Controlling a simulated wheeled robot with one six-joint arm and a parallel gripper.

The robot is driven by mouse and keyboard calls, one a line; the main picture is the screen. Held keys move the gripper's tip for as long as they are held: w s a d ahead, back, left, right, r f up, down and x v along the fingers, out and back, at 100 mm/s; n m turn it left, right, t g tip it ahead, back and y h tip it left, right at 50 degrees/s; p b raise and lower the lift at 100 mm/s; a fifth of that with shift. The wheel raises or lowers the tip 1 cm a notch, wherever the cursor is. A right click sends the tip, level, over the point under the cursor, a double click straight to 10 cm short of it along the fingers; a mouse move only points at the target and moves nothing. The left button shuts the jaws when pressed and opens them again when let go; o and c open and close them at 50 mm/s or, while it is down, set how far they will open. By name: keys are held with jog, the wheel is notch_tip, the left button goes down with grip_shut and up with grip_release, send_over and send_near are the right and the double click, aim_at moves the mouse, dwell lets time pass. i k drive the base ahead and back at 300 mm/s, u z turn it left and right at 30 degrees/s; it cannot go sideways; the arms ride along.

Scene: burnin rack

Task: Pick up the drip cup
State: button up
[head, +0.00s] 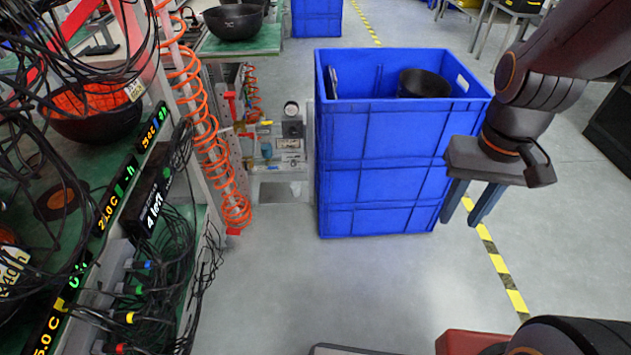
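A dark, round, cup-like vessel (422,83) sits inside the top blue crate (385,125), toward its right side. My gripper (462,221) points down in front of the crate's right side in the picture. Its two fingers are apart with nothing visible between them, so it is open and empty. The crate's lower right part is partly hidden behind my gripper.
A rack (185,275) with cables, displays and an orange coiled hose (205,120) fills the left. A black bowl (235,21) stands on a green shelf behind. A small valve assembly (280,148) is left of the crates.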

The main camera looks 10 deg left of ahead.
aim_at(296, 187)
jog(key=u, duration=0.05)
jog(key=i, duration=0.6)
jog(key=u, duration=0.85)
jog(key=i, duration=0.55)
jog(key=u, duration=0.65)
